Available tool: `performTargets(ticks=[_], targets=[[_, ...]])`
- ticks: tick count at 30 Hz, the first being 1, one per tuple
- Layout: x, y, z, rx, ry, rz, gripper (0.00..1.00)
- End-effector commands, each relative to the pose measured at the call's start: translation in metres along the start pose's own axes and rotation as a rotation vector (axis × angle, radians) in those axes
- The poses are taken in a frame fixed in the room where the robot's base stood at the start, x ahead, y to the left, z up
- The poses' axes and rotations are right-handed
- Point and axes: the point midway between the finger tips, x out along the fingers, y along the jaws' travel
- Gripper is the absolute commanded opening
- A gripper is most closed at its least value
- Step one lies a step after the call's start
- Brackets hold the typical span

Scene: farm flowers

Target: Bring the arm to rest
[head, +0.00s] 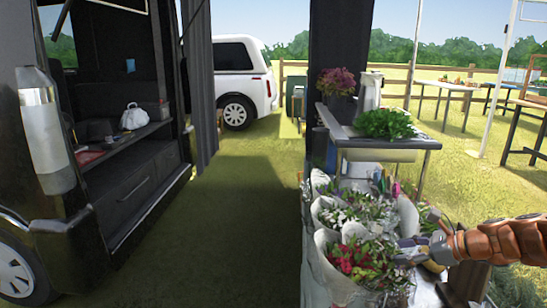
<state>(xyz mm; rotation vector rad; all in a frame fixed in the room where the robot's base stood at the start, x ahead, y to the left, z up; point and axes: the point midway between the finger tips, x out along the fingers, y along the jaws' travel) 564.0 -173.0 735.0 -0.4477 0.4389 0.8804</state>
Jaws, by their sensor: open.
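My gripper (408,252) is at the lower right in the head view, at the end of my arm with its orange-brown ribbed sleeve. It is open and points left. It overlaps in the picture with the flower buckets, close to the red flowers (362,262) in the nearest bucket. I cannot tell whether it touches the flowers or the bucket rim. No held thing shows between the fingers, though they are small and partly lost against the flowers behind.
An open dark van (130,190) stands at left. Clear grass (235,230) lies between. Tables stand at back right.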

Motion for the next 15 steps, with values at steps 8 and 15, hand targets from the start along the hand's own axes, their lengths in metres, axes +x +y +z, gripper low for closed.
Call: performTargets(ticks=[8, 15], targets=[[-0.005, 0.1, 0.131, -0.453, 0.084, 0.276, 0.5], [-0.032, 0.187, 0.192, -0.819, 0.143, 0.511, 0.5]])
